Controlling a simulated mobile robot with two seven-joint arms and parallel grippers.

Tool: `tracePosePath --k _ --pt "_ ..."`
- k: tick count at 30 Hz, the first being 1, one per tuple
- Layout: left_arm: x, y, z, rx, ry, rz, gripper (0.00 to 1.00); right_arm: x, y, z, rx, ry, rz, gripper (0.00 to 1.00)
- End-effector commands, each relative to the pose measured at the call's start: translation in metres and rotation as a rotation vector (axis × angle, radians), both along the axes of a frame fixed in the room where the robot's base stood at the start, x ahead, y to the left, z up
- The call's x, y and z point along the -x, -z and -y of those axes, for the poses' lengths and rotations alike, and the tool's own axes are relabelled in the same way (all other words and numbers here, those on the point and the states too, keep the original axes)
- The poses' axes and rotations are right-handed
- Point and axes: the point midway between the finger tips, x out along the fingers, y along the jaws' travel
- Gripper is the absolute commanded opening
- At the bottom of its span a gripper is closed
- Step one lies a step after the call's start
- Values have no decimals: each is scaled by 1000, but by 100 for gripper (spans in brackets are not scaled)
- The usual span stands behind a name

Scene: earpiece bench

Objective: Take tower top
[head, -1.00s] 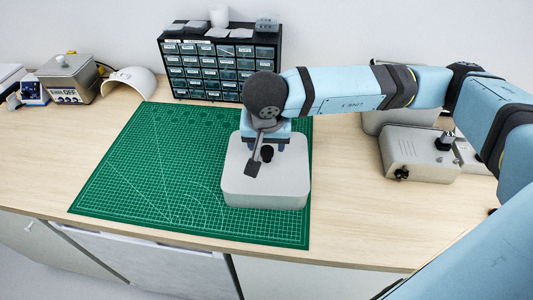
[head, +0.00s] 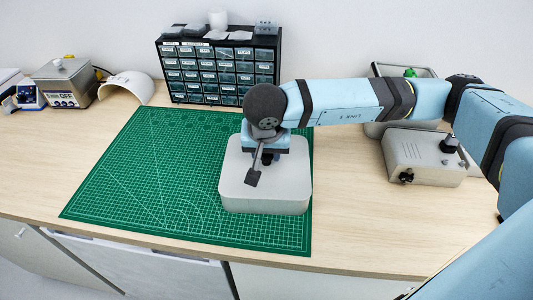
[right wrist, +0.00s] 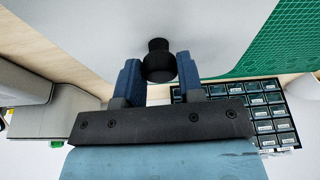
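A pale grey box with rounded corners (head: 264,194) stands on the green cutting mat, with a black knob (head: 266,160) on its top. My right gripper (head: 265,153) points down over the knob, which it partly hides in the head view. In the right wrist view the two blue fingers of my right gripper (right wrist: 159,72) stand apart, one on each side of the black knob (right wrist: 158,60). I cannot tell whether either finger touches it. The box top (right wrist: 110,35) lies beyond the fingertips. My left gripper is in neither view.
The green mat (head: 140,185) is bare left of the box. A black drawer cabinet (head: 217,72) stands behind it. A white curved shell (head: 130,86) and a grey device (head: 66,82) are at the back left. A grey unit with a black knob (head: 420,158) stands at the right.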

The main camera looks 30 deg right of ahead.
Motion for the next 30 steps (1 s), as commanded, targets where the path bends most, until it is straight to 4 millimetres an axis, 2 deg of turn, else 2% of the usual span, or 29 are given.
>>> tracePosePath --k 1,3,7,18,21,24,30 --pt "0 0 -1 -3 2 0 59 0 0 0 0 0 0 19" --pt "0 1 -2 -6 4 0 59 0 0 0 0 0 0 11" --pt "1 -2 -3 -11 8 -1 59 0 -8 0 -1 0 3 11" --pt "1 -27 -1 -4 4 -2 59 -1 -80 0 -1 0 4 11" --pt "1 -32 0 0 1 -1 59 0 -94 0 -2 -1 2 11" --pt "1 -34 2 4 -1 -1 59 0 -101 0 -1 -1 3 11" --pt "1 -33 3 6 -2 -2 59 0 -101 0 0 0 1 11"
